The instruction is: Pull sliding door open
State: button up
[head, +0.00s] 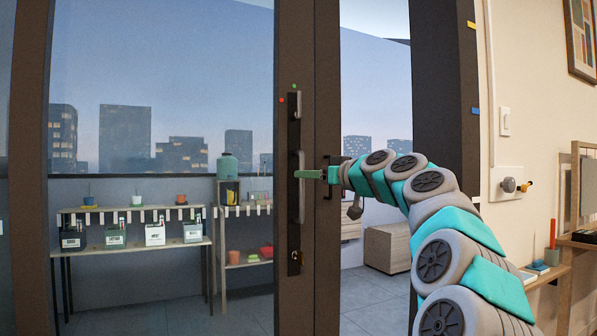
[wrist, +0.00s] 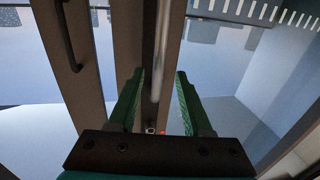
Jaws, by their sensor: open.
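The sliding door has a dark frame (head: 294,50) around a large glass pane (head: 165,60). A vertical metal bar handle (head: 300,205) is mounted on its upright. My gripper (head: 303,174) reaches in from the right, level with the handle's upper half. In the wrist view my gripper (wrist: 159,75) is open, with one green finger on each side of a pale upright bar (wrist: 160,50), which looks like that handle. The fingers appear apart from the bar; I cannot tell how deep it sits between them.
A second dark upright (head: 327,70) stands right beside the door's edge, with a dark handle, also visible in the wrist view (wrist: 68,35). A lock plate (head: 295,262) is below the bar. Shelves with pots (head: 140,243) stand behind the glass. A wall-mounted knob (head: 508,185) is at right.

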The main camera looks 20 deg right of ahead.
jog(key=shift+p+x, duration=0.3)
jog(key=shift+x, duration=1.85)
jog(key=shift+d, duration=0.15)
jog(key=shift+c, duration=0.2)
grip_shut()
